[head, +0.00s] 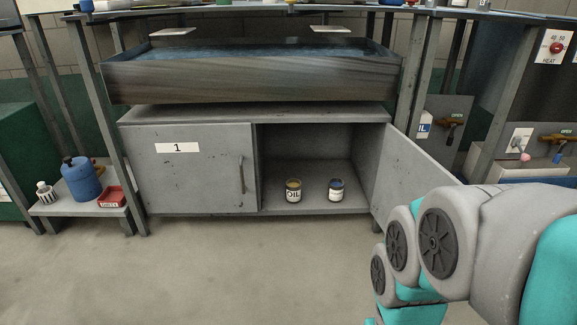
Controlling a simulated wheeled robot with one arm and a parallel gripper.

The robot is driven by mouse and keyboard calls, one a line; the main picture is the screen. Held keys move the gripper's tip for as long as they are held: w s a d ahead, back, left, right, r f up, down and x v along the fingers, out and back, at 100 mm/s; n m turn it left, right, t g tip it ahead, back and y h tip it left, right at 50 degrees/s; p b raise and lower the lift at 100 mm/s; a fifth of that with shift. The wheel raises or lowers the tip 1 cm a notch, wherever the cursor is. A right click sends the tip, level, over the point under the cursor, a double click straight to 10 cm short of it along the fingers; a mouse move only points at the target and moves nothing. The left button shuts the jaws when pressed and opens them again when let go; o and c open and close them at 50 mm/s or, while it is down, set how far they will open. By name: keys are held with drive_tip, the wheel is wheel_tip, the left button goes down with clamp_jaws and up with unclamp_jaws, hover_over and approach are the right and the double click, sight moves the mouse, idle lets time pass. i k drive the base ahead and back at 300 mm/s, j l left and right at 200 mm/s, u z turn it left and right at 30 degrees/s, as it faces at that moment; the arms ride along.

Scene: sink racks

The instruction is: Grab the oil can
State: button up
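The oil can (293,191) is small and dark with a white label reading "OIL" and a yellowish top. It stands upright on the floor of the open right compartment of the grey cabinet (310,115). My arm reaches in at the lower right of the head view, well to the right of the oil can. My gripper is out of the picture.
The cabinet's right door (423,172) is swung open toward the right, beside my arm. The left door (188,170), labelled "1", is shut. A low shelf (84,209) at left holds a blue jug (80,180). The floor in front (240,270) is clear.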

sight(293, 185)
drive_tip(key=i+j+z, duration=0.15)
drive_tip(key=j+z, duration=0.25)
drive_tip(key=j, duration=0.25)
drive_tip(key=i+j+z, duration=0.1)
drive_tip(key=j+z, duration=0.25)
drive_tip(key=j, duration=0.3)
drive_tip(key=j+z, duration=0.4)
drive_tip(key=j, duration=0.3)
